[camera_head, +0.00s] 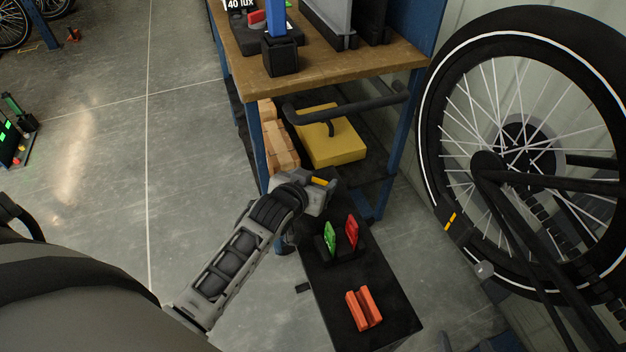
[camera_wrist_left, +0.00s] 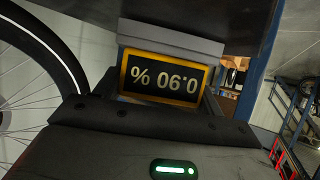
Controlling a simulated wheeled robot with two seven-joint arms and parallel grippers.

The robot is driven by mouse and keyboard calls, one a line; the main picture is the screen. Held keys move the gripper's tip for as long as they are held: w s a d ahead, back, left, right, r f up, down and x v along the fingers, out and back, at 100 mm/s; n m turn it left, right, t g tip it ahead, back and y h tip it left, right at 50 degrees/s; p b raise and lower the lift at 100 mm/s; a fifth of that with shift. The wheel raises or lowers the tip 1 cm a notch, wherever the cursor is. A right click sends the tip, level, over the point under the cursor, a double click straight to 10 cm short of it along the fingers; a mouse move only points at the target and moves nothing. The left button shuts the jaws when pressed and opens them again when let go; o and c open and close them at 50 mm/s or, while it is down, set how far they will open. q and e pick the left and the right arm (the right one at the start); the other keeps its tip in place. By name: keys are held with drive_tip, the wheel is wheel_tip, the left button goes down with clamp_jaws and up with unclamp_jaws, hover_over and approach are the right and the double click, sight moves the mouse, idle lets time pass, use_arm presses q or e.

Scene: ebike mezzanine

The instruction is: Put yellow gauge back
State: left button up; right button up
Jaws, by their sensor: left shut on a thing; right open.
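My left gripper (camera_head: 322,186) is shut on the yellow gauge, just beyond the green and red pieces on the black stand. The yellow gauge (camera_head: 319,181) shows only as a small yellow edge in the head view. The black stand (camera_head: 391,290) holds an upright green gauge (camera_head: 330,237), an upright red gauge (camera_head: 351,231) and an orange-red grooved block (camera_head: 363,309). The gripper hides the stand's far end, so contact there cannot be told. My right gripper is not in view.
A wooden workbench (camera_head: 340,58) with blue legs stands beyond the gripper. A bicycle wheel (camera_head: 447,100) stands close on the right. Open floor (camera_head: 185,130) lies to the left.

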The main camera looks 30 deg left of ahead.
use_arm(q)
drive_tip(key=shift+f, duration=0.1)
drive_tip(key=o, duration=1.3)
drive_tip(key=p+v, duration=0.1)
drive_tip(key=v, duration=1.1)
drive_tip(key=shift+d, duration=0.1)
use_arm(e)
drive_tip(key=shift+d+r, duration=0.15)
drive_tip(key=shift+d, duration=0.05)
